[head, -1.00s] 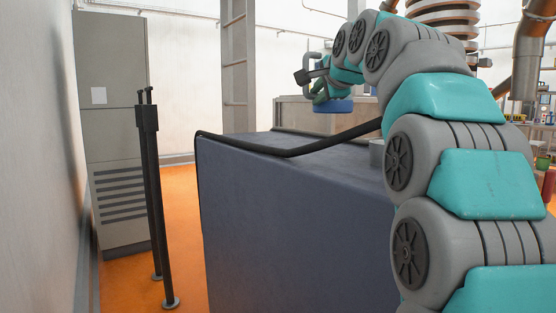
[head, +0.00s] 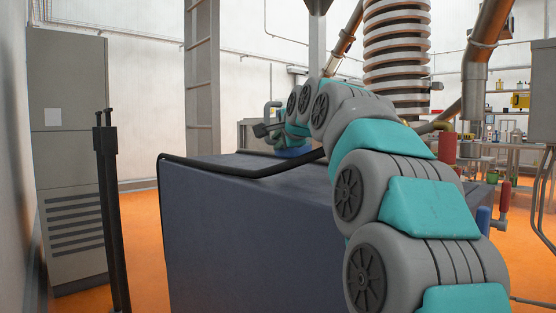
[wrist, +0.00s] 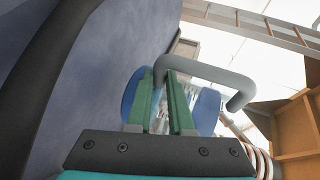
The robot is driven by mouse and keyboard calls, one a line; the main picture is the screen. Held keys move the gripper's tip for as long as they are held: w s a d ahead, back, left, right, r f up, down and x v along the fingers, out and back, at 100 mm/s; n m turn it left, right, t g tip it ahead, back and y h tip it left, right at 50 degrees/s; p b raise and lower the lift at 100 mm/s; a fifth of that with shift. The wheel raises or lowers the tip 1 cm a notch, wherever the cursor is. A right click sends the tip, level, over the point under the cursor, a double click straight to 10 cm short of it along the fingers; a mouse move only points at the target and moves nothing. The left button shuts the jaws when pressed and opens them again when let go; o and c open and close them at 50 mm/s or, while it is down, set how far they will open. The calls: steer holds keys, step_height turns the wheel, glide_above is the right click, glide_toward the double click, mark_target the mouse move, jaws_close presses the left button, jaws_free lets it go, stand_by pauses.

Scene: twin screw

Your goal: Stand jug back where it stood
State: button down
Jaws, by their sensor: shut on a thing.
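The jug, blue with a grey bent handle, shows in the wrist view (wrist: 207,110) on both sides of my green fingers. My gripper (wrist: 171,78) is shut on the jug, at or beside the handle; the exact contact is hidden. In the head view the jug's blue part (head: 293,153) is small, just beyond my gripper (head: 277,138), at about the height of the far edge of the big blue-grey block's top. I cannot tell whether the jug touches a surface. Its underside is hidden.
The big blue-grey block (head: 240,225) fills the middle, with a black rail (head: 235,172) along its top. A black post (head: 108,200) and grey cabinet (head: 70,150) stand at left. A ladder-like frame (head: 202,80) rises behind. Orange floor shows on both sides.

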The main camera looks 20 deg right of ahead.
steer(key=shift+f, duration=2.2)
steer(key=shift+f, duration=0.1)
steer(key=c, duration=0.8)
jaws_free()
steer(key=b+v, duration=0.1)
steer(key=v, duration=1.1)
